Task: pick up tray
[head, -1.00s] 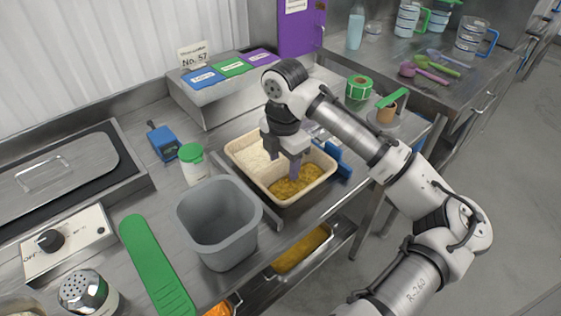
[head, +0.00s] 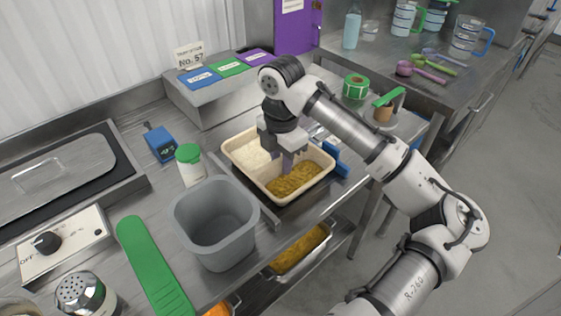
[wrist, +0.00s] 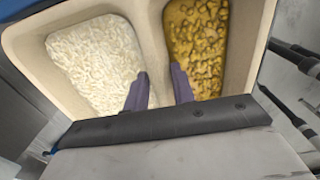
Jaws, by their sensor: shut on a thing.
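The beige two-compartment tray (head: 247,177) is on the steel counter in the head view; I cannot tell whether it is lifted at all. White rice (head: 245,153) fills its left compartment and a yellow-brown food (head: 295,180) its right one. My gripper (head: 286,163) points down into the tray's middle and hides part of it. In the wrist view, my gripper's two purple-grey fingers (wrist: 160,90) stand on either side of the tray's divider (wrist: 153,45), shut on it. The rice (wrist: 98,60) and yellow-brown food (wrist: 197,50) lie beyond the fingers.
A grey tub (head: 215,222) stands close in front of the tray. A green-lidded shaker (head: 190,165) and a blue device (head: 160,143) are to its left. A blue object (head: 335,158) lies at its right. A label stand (head: 215,85) is behind. Metal pans (head: 298,250) sit below.

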